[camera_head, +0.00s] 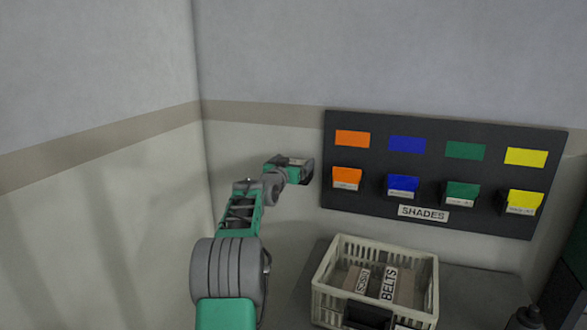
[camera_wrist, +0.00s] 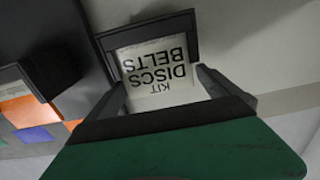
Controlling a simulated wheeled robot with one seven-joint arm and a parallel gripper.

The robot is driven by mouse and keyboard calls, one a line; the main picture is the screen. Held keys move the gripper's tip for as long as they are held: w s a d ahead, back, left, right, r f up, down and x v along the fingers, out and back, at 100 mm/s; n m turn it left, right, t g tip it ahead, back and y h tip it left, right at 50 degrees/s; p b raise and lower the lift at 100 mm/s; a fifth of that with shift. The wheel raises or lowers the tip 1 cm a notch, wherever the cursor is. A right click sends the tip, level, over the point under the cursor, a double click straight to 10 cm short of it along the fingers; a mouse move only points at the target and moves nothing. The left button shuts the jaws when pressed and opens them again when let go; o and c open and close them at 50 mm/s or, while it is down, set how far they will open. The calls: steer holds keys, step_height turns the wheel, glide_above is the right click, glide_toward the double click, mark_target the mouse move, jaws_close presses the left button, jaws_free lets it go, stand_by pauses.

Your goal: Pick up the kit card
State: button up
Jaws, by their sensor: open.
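The kit card (camera_wrist: 160,70) is a white card printed KIT DISCS BELTS, upside down in the wrist view. Its top part in that view sits in a dark holder (camera_wrist: 147,34). My gripper (camera_wrist: 163,84) is open, with one finger at each side of the card; I cannot tell whether either touches it. In the head view my gripper (camera_head: 307,172) is at the wall, just left of the shades board. The card cannot be made out clearly there.
The dark SHADES board (camera_head: 380,212) carries orange, blue, green and yellow patches and pockets. Bare wall (camera_head: 262,60) lies above and left.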

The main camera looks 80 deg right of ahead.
steer(key=shift+a, duration=0.1)
steer(key=shift+c, duration=0.4)
steer(key=c, duration=1.2)
